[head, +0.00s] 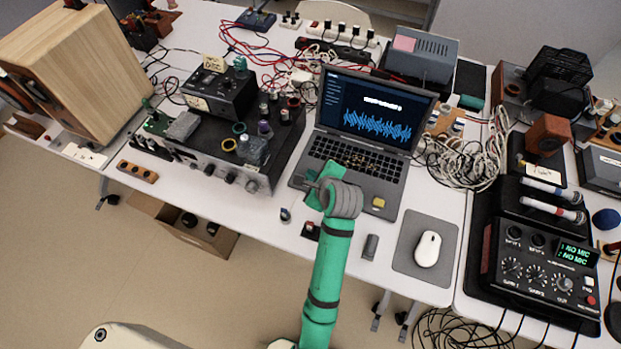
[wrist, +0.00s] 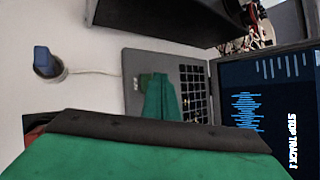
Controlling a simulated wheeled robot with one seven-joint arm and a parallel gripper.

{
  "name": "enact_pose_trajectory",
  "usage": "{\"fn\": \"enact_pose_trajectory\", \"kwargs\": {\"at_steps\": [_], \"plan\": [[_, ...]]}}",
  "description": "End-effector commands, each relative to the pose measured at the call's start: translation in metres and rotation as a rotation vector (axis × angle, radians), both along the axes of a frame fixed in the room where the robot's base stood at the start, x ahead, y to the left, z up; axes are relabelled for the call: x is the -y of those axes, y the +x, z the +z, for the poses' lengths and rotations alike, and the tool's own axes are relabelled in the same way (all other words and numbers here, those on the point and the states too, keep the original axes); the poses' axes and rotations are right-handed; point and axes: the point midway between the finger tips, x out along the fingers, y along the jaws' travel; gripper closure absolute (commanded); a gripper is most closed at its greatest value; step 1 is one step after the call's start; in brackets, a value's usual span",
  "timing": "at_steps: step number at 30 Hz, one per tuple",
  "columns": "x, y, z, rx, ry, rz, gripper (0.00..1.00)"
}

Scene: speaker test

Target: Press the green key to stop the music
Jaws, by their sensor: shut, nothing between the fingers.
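The open laptop (head: 400,180) stands on the white table, its screen (head: 375,118) showing a blue waveform; in the wrist view the screen (wrist: 255,75) bears a label that seems to read "STOP TRACK 1". A yellow key (head: 378,202) sits on the right of its front deck. My green gripper (head: 314,183) is shut and empty over the left front of the deck; its fingers (wrist: 163,100) also show in the wrist view.
A black amplifier (head: 225,160) with knobs stands left of the laptop. A small blue-topped switch (wrist: 43,62) is on the table in front. A white mouse (head: 428,249) on a grey pad is at the right. A mixer (head: 535,270) and tangled cables (head: 465,165) lie farther right.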

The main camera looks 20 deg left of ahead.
Motion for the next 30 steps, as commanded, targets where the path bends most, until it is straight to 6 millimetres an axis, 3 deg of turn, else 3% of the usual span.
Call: {"fn": "enact_pose_trajectory", "kwargs": {"at_steps": [7, 24, 30], "plan": [[0.000, 0.000, 0.003, 0.001, 0.000, 0.000, 1.00], [0.000, 0.001, 0.052, 0.003, 0.000, 0.001, 1.00], [0.000, 0.000, 0.059, 0.000, 0.000, 0.000, 1.00]]}}
